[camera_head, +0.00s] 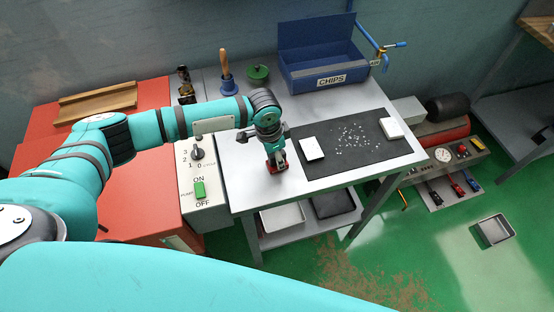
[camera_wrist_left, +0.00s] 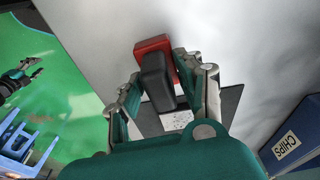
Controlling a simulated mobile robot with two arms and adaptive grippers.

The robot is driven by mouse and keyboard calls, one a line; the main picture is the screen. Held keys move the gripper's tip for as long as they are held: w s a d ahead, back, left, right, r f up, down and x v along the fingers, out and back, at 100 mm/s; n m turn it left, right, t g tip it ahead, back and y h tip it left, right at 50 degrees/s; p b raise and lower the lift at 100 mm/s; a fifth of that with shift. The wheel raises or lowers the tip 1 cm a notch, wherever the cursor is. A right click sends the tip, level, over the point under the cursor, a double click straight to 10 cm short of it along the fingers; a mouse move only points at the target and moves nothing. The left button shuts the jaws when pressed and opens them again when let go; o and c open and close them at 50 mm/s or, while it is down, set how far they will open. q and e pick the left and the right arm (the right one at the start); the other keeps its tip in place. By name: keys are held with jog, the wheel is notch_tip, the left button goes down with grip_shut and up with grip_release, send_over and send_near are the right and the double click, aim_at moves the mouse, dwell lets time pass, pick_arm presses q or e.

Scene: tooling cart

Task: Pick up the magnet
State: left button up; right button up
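The magnet (camera_head: 277,164), a red block with a dark handle, stands on the grey cart top near its front left corner. In the left wrist view the magnet's dark handle (camera_wrist_left: 157,82) rises toward the camera. My left gripper (camera_head: 271,150) is directly above the magnet. In the left wrist view its fingers (camera_wrist_left: 158,66) stand on both sides of the handle. They look spread, with narrow gaps, though contact is hard to judge. The gripper partly hides the magnet in the head view. My right gripper (camera_wrist_left: 28,73) shows small in the left wrist view, fingers apart, over the green floor.
A dark mat (camera_head: 313,168) with metal chips and two white blocks lies right of the magnet. A blue CHIPS bin (camera_head: 320,80) stands behind. A pump switch box (camera_head: 205,214) stands against the cart's left side. A small tray (camera_head: 494,230) lies on the floor.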

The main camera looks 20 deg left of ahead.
pick_arm(q)
grip_shut()
jog(key=shift+r, duration=0.1)
jog(key=shift+r+b, duration=0.4)
jog(key=shift+r, duration=0.2)
jog(key=shift+s+d+r+b, duration=0.15)
jog(key=shift+r+b, duration=0.35)
jog(key=shift+r, duration=0.55)
jog(key=s+d+r+b, duration=0.1)
jog(key=s+d+b, duration=0.2)
jog(key=s+d, duration=0.6)
jog(key=d, duration=0.3)
jog(key=shift+s+r, duration=0.3)
jog(key=shift+s, duration=0.05)
jog(key=shift+d, duration=0.1)
